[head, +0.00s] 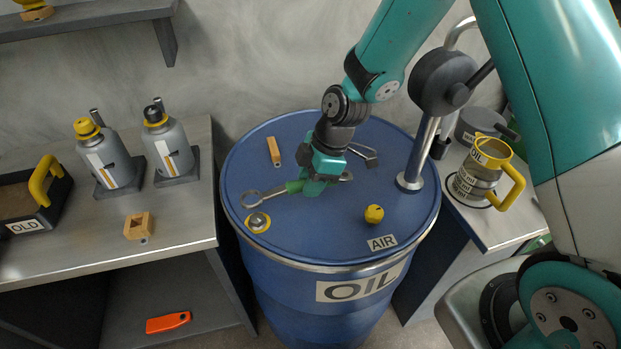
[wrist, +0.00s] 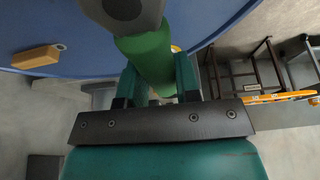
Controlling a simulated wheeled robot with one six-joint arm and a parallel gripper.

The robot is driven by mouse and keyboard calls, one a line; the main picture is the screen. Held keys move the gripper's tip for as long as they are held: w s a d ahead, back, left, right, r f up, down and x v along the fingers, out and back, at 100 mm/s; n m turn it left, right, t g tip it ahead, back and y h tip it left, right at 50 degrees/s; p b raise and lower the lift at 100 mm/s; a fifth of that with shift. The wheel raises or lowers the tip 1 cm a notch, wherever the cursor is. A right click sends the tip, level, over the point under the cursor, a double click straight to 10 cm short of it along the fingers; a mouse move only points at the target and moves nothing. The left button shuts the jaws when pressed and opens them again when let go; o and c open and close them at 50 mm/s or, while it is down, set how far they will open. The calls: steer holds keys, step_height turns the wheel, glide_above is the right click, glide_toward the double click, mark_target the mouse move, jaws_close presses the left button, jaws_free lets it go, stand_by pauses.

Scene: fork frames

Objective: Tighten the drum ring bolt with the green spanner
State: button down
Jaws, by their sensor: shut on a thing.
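The green spanner (head: 293,186) is held low over the blue drum's lid (head: 325,232). Its grey ring end (head: 251,200) points left, just behind a silver plug in a yellow ring (head: 258,222); I cannot tell whether they touch. My gripper (head: 312,181) is shut on the green handle. The green handle (wrist: 150,58) also shows between the fingers in the wrist view, with a dark rounded part at the top. A metal clamp ring (head: 330,268) runs around the drum rim. I cannot make out its bolt.
On the lid are a yellow knob (head: 374,213), a wooden block (head: 273,151) and a metal pump post (head: 418,160). The left bench holds two grey bottles (head: 109,160) and a wooden piece (head: 138,226). A yellow-handled measuring jug (head: 478,182) stands at right. The lid's front is mostly clear.

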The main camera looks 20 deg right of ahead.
mark_target(307, 230)
steer(key=shift+d+f+b, duration=0.1)
steer(key=shift+f+b, duration=1.8)
steer(key=shift+f, duration=0.6)
steer(key=shift+f+b, duration=1.05)
steer(key=shift+f, duration=0.1)
steer(key=shift+r, duration=0.1)
stand_by(0.3)
steer(key=c, duration=1.5)
jaws_free()
jaws_close()
steer(key=shift+s+m+t, duration=0.4)
steer(key=shift+s+m, duration=0.6)
steer(key=shift+s, duration=0.1)
steer(key=shift+s+a+m+t+b, duration=0.15)
steer(key=shift+s+a+m+t, duration=0.15)
steer(key=shift+s+m, duration=0.4)
steer(key=shift+s+a+m+t+b, duration=0.2)
steer(key=shift+s+a+m, duration=0.2)
steer(key=shift+s+m, duration=0.3)
